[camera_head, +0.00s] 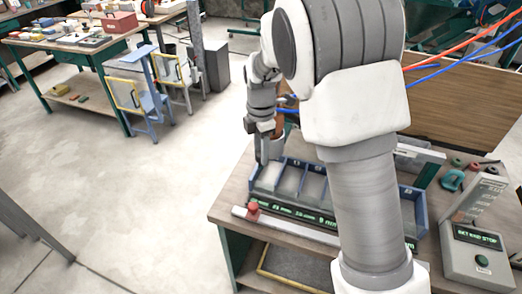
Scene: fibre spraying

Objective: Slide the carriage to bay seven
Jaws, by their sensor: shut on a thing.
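My gripper (262,150) points down at the far left end of a blue tray with several bays (258,190). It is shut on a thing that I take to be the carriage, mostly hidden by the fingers. My arm covers the middle of the tray and several bays. Lit green labels (285,210) run along the tray's front; I cannot make out which one is bay seven. In front lies a pale rail (285,226) with a red knob (253,208) near its left end.
The wooden bench (230,198) carries the tray. A grey control box (477,245) with a green button stands at the right. Red and blue hoses (455,75) hang behind my arm. Open floor (130,190) lies to the left, with a chair (130,100) and another workbench beyond.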

